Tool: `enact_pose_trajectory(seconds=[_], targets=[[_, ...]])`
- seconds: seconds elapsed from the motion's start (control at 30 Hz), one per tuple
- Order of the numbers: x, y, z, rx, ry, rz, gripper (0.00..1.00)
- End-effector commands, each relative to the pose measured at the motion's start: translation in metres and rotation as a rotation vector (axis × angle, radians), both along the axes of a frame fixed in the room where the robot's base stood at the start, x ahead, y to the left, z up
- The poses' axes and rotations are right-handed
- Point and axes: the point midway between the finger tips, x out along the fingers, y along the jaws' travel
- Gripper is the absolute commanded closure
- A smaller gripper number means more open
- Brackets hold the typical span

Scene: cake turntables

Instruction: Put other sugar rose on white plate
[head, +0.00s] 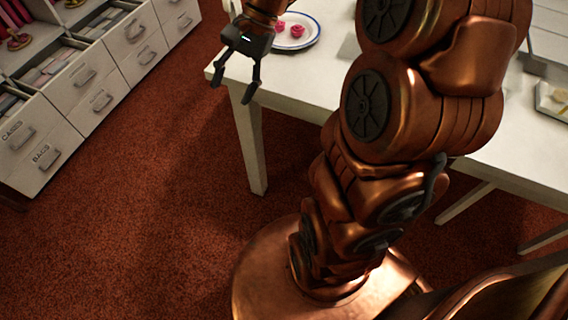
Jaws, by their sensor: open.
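The white plate (312,36) with a blue rim lies on the white table, partly hidden behind my gripper. My gripper (233,93) is open and empty. It points downward beside the table's left end, in front of the plate in this picture. I see no sugar rose off the plate.
The white table (310,82) runs along the right, partly hidden by my arm. A light tray (552,101) sits at its right end. White drawer cabinets (75,75) stand on the left. Red carpet (150,180) between them is clear.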

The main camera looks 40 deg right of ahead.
Motion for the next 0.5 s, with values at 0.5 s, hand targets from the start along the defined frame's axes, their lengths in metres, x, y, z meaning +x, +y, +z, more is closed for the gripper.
enact_pose_trajectory(seconds=[0.5], targets=[[-0.163, 0.026, -0.055, -0.339, -0.118, 0.828, 0.4]])
